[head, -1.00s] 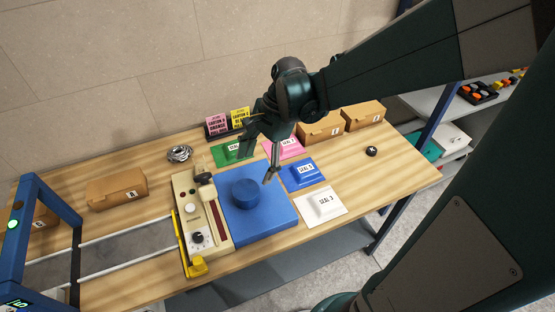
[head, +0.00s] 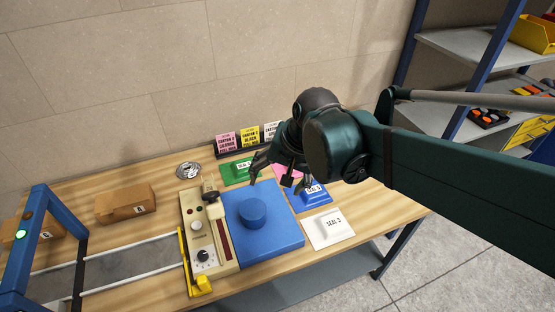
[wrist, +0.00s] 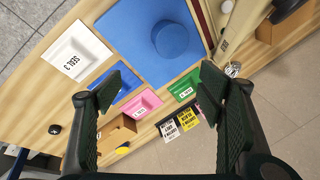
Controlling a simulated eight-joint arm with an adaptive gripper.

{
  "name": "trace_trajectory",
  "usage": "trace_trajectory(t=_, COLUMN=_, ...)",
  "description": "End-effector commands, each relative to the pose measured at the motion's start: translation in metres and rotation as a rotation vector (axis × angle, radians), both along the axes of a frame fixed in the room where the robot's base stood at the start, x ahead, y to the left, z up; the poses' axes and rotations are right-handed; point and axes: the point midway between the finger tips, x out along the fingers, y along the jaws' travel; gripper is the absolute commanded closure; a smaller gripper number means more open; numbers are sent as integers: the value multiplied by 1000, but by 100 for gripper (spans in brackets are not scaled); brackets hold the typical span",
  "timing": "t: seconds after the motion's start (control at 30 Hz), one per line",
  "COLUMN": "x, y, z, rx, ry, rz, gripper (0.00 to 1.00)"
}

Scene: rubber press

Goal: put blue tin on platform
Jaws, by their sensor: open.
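The blue tin (head: 253,212), a short round cylinder, stands upright on a flat blue square mat (head: 280,240) on the wooden table. I cannot tell whether this mat is the platform. In the wrist view the tin (wrist: 169,39) is at the top middle on the mat (wrist: 130,65). My gripper (head: 272,188) is open and empty, above the table behind and right of the tin, apart from it. In the wrist view my gripper (wrist: 163,85) shows its two jaws wide apart, with the tin beyond their tips.
A beige control panel (head: 203,240) with a lever stands left of the mat. Green (head: 237,170), pink (wrist: 139,104), blue (head: 317,196) and white (head: 328,230) seal pads lie around it. Carton signs (head: 250,140) stand behind. A cardboard box (head: 125,205) and a blue frame (head: 72,215) are at left.

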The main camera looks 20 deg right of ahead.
Motion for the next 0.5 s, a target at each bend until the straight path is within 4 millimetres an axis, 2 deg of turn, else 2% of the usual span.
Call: trace_trajectory(t=0.5, x=-34, y=-13, z=26, rx=-258, ry=-227, rz=346, gripper=32)
